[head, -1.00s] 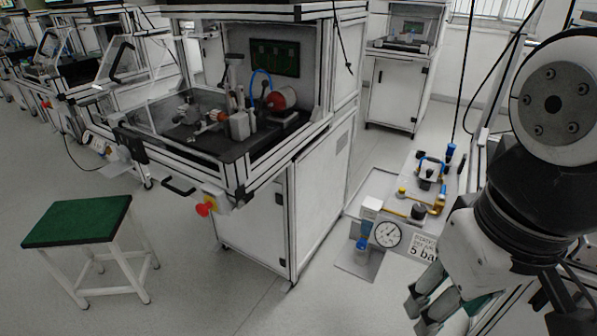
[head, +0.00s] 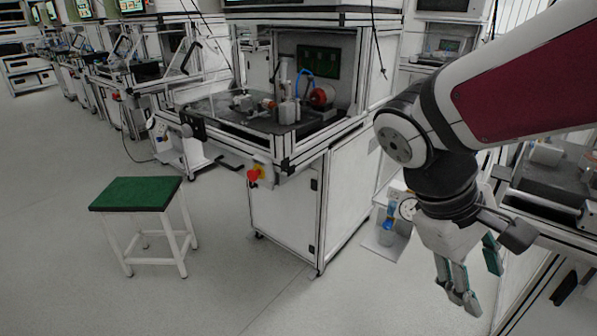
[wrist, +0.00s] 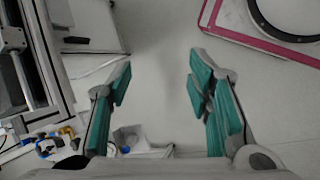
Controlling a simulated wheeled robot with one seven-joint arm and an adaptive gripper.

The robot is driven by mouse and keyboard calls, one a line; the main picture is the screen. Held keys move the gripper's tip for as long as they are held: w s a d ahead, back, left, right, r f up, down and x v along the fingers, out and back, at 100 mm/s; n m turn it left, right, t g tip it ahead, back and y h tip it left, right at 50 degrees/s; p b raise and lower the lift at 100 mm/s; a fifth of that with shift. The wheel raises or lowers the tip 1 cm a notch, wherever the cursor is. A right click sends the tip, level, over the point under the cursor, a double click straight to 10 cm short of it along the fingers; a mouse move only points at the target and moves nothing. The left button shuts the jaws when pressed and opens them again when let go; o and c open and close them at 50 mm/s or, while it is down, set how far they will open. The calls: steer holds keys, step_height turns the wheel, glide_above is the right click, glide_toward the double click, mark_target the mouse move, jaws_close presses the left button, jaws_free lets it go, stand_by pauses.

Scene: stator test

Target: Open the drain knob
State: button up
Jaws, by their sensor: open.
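The air-supply unit with its round pressure gauge (head: 407,208) stands low beside the cabinet in the head view, mostly hidden behind my arm. A blue part (head: 388,226) shows below the gauge; I cannot tell whether it is the drain knob. My gripper (head: 470,281) is open and empty, hanging downward in front and to the right of the unit. In the wrist view, my gripper (wrist: 161,75) has its teal pads wide apart over bare floor. Blue fittings (wrist: 48,142) and a pale cup-like part with a bit of blue (wrist: 130,142) show at lower left, outside the fingers.
A white cabinet station (head: 285,205) with a red knob (head: 253,175) stands left of the unit. A green-topped stool (head: 137,194) stands on open floor at left. Another bench (head: 545,190) is close at right. A pink-edged panel (wrist: 270,25) lies at the wrist view's upper right.

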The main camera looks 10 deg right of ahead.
steer(key=w+d+f+n+t+h+b, duration=0.1)
steer(key=w+d+f+n+h+b, duration=0.2)
steer(key=w+d+f+n+h, duration=0.45)
steer(key=w+d+f+n+t+h+b, duration=0.1)
steer(key=w+d+f+n+h+b, duration=0.2)
steer(key=w, duration=0.8)
steer(key=n+t+y+b, duration=0.2)
steer(key=n+t+b, duration=0.9)
steer(key=n, duration=0.4)
glide_toward(386, 226)
steer(key=shift+t, duration=0.3)
steer(key=x, duration=0.4)
steer(key=p+x, duration=0.1)
steer(key=x, duration=0.3)
steer(key=shift+w+d+f, duration=0.1)
steer(key=shift+d+f, duration=0.1)
steer(key=shift+d, duration=0.2)
jaws_close()
